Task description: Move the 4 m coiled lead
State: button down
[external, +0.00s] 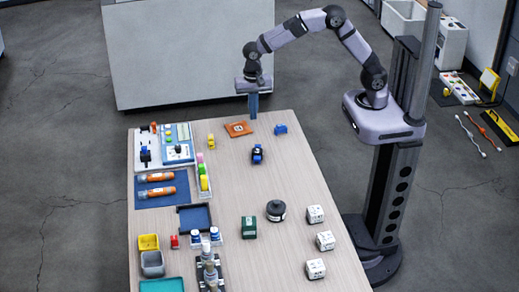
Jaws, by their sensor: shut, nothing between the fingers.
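My gripper (253,112) points straight down near the table's far edge, shut and empty. I cannot tell for certain which thing is the 4 m coiled lead, as labels are too small to read. A small blue-and-black bundle (257,154) lies on the table nearer the camera than my gripper. A small blue item (281,129) lies to the gripper's right, and a small yellow item (211,141) to its left. An orange flat piece with a pale label (238,128) lies just left of the gripper. A round black object (276,210) stands further toward the camera.
Several white labelled boxes (315,214) stand along the table's right side. A dark green box (249,227), an empty blue tray (195,217), and a blue mat with orange tubes (146,203) are further left. The table's middle has bare room.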

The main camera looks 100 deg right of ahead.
notch_tip(320, 180, down, 10)
jog(key=shift+r+p, duration=0.1)
jog(key=shift+p, duration=0.45)
jog(key=a+p, duration=0.1)
jog(key=a, duration=0.2)
jog(key=shift+a, duration=0.5)
jog(key=a+p, duration=0.1)
jog(key=a, duration=1.9)
jog(key=shift+a, duration=0.25)
